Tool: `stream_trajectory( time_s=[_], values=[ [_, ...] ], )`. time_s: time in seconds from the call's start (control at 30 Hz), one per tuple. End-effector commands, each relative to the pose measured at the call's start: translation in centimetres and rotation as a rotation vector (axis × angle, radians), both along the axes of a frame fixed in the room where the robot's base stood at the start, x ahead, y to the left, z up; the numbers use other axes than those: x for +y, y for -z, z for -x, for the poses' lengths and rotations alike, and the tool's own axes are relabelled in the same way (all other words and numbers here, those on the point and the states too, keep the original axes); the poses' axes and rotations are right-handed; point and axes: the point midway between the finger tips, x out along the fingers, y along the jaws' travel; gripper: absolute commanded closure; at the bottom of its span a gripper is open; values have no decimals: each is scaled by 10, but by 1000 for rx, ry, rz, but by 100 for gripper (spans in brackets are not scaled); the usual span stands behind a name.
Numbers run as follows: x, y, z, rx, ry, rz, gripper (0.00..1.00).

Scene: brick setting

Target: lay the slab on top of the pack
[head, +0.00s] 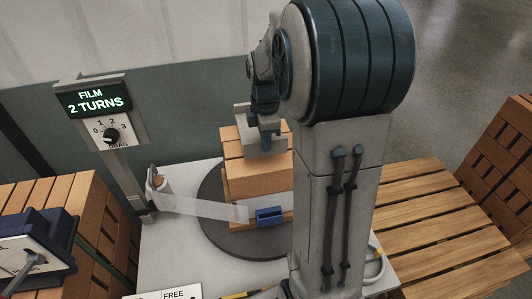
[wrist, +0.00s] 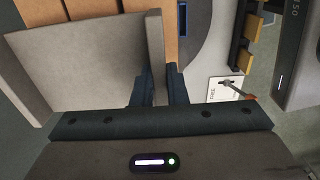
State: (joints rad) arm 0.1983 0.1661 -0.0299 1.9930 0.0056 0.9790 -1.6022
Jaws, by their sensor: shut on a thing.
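The pack (head: 262,180) is a block of tan-orange bricks on a round dark turntable (head: 218,237). My gripper (head: 266,143) is above the pack's top, partly hidden by my arm. It is shut on the slab, a light grey piece (head: 243,113) with a raised edge. In the wrist view the slab (wrist: 85,70) fills the upper left, its edge between my dark fingers (wrist: 160,87). Orange bricks of the pack show beyond the slab. I cannot tell whether the slab touches the pack.
A strip of clear film (head: 210,208) runs from a post to a blue clip (head: 269,214) low on the pack. A lit sign (head: 98,99) reads "FILM 2 TURNS" above a dial (head: 110,135). A slatted wooden platform (head: 440,220) is right; brick stacks (head: 88,210) stand left.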

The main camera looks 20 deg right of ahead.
Motion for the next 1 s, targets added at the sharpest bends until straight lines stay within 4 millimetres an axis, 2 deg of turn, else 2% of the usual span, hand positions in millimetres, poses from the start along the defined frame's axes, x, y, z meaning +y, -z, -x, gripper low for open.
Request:
stream_trajectory(
  time_s=[0.4,0.8,0.83,0.9,1.0],
  values=[
    [0,40,-1,-2,1,0,100],
    [0,43,-1,-3,1,1,100],
    [0,43,0,0,1,0,82],
    [0,43,0,0,1,0,66],
    [0,42,0,0,1,0,66]
  ],
)
